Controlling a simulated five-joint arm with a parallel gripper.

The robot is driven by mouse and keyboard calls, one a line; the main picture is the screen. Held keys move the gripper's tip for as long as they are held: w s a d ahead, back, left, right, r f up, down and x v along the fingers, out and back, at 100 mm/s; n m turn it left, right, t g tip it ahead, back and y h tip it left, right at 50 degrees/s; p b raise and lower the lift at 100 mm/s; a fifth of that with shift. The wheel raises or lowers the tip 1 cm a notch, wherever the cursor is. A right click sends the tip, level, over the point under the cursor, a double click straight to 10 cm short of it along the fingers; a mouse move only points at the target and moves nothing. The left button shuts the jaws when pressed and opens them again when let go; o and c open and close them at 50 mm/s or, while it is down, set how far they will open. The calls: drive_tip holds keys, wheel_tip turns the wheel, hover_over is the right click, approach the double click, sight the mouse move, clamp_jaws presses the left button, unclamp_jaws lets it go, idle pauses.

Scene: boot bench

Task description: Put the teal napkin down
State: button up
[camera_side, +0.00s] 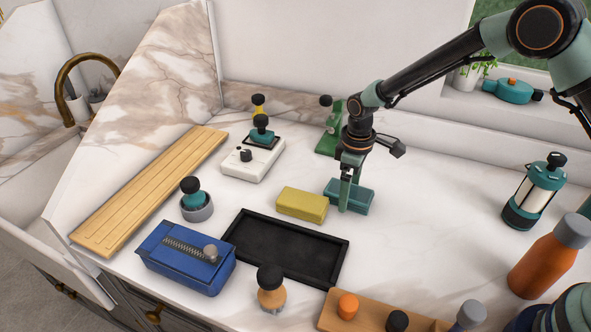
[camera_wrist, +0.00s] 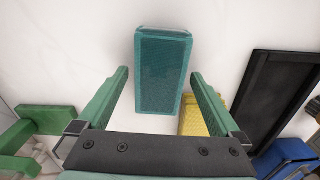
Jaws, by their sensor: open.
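The teal napkin (camera_side: 365,197) looks like a folded rectangular block and lies on the white counter, right of the yellow block. It also shows in the wrist view (camera_wrist: 163,65), upright in the middle of the picture. My gripper (camera_side: 348,204) is down at the napkin, pointing downward. In the wrist view my gripper (camera_wrist: 160,76) is open, with one green finger on each side of the napkin and gaps beside it. One finger hides part of the napkin in the side view. I cannot tell the exact height of the fingertips above the counter.
A yellow block (camera_side: 302,204) lies close left of the napkin. A black tray (camera_side: 338,258) lies in front, with a blue box (camera_side: 186,257) left of it. A green stand (camera_side: 327,143) is behind. The counter right of the napkin is clear up to a lantern (camera_side: 534,192).

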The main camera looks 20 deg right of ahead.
drive_tip(key=c, duration=1.4)
drive_tip(key=shift+r, duration=0.1)
